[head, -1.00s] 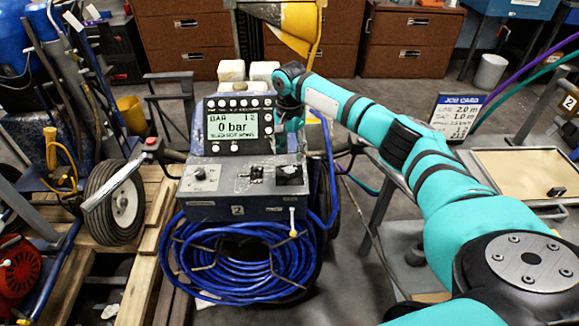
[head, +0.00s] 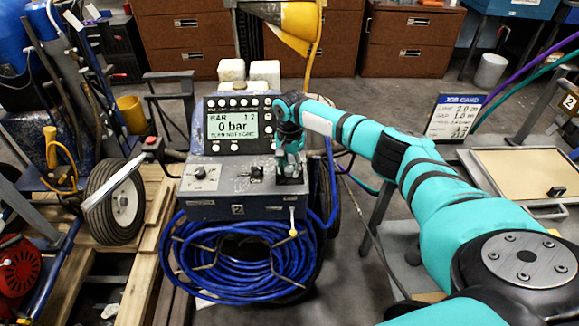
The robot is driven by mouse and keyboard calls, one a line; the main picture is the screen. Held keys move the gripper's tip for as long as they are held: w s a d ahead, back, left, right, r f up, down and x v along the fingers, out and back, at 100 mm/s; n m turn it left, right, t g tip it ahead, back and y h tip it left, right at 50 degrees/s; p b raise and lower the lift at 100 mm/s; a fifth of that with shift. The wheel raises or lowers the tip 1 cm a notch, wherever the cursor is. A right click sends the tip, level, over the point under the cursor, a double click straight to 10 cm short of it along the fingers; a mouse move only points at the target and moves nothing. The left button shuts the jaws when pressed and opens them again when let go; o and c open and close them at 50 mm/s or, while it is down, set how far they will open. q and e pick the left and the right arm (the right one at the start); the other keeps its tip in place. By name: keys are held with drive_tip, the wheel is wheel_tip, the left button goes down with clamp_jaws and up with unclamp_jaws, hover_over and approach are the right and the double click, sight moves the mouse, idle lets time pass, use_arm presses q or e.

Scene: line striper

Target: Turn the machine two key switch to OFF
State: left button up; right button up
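Machine two's console (head: 237,207) carries a "2" label. Its sloped panel has a dial on a pale plate (head: 200,173) at the left, a small black control (head: 256,172) in the middle and a dark square fitting at the right. The labels are too small to show which one is the key switch. My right gripper (head: 291,172) points down over the dark fitting and hides most of it. I cannot tell whether it touches it or how far its fingers are apart. The display (head: 232,125) above reads 0 bar. My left gripper is out of view.
A coiled blue hose (head: 240,260) hangs at the console's front. A wheel (head: 115,200) and a red-tipped handle (head: 150,142) stand at the left. A job card (head: 456,117) and a tray (head: 530,161) are at the right.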

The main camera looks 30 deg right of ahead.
clamp_jaws()
drive_tip(key=n+p, duration=0.1)
drive_tip(key=p, duration=0.1)
drive_tip(key=n+p, duration=0.1)
drive_tip(key=p, duration=0.1)
drive_tip(key=shift+a+r, duration=0.1)
drive_tip(key=shift+r, duration=0.15)
drive_tip(key=shift+n+p, duration=0.3)
drive_tip(key=shift+p, duration=0.1)
drive_tip(key=shift+f+n, duration=0.1)
drive_tip(key=shift+n, duration=0.4)
drive_tip(key=n+p, duration=0.1)
drive_tip(key=n, duration=0.1)
drive_tip(key=shift+f+n, duration=0.1)
drive_tip(key=shift+n, duration=0.2)
drive_tip(key=n, duration=0.5)
drive_tip(key=shift+n+p, duration=0.3)
drive_tip(key=o, duration=0.6)
unclamp_jaws()
drive_tip(key=shift+c, duration=0.2)
